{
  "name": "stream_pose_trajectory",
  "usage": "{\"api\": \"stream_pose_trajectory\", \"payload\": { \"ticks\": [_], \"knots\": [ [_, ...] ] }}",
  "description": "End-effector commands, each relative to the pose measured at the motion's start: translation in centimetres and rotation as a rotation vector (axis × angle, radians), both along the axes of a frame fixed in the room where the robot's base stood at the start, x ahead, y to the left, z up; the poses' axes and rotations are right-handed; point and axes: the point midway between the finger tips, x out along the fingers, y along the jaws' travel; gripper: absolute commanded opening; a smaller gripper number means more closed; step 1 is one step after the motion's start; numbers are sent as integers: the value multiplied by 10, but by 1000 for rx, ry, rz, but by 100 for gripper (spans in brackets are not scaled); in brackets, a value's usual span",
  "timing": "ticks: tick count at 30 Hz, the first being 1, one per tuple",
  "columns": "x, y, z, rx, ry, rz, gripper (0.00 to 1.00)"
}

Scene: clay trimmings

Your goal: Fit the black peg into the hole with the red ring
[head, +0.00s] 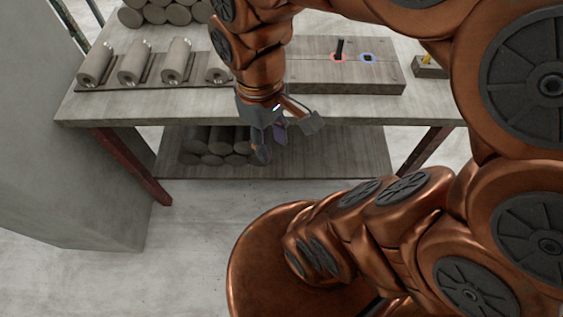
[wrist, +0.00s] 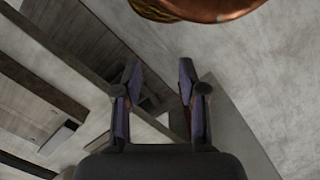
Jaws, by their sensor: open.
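The black peg (head: 339,47) stands upright at the hole with the red ring (head: 338,58), on a wooden block (head: 320,75) on the table. Its lower end is inside the ring's outline; how deep it sits I cannot tell. A blue-ringed hole (head: 368,57) lies just right of it and looks dark inside. My gripper (head: 270,143) hangs at the table's front edge, left of and nearer than the peg, apart from it. In the wrist view its two fingers (wrist: 159,75) are spread with nothing between them.
Several pale clay cylinders (head: 135,63) lie on a board at the table's left. Grey rolls are stacked behind them and on the lower shelf (head: 310,160). A small block with a yellow piece (head: 427,59) stands right. A grey wall (head: 85,150) is at left.

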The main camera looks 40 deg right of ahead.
Motion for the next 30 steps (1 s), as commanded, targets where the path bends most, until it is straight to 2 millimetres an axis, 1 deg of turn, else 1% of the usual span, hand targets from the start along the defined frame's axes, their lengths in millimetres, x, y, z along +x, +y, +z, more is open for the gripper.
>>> {"api": "stream_pose_trajectory", "payload": {
  "ticks": [1,3,6,10,20,23,26,30],
  "knots": [
    [-14,2,-7,-10,12,-57,41],
    [-27,5,-15,-17,23,-133,41],
    [-39,8,-23,-27,35,-207,41],
    [-44,9,-26,-30,38,-240,41],
    [-43,9,-26,-30,38,-239,41],
    [-43,9,-15,-29,37,-239,41],
    [-43,9,1,-29,36,-238,41],
    [-43,9,31,-28,32,-239,41]
  ]
}}
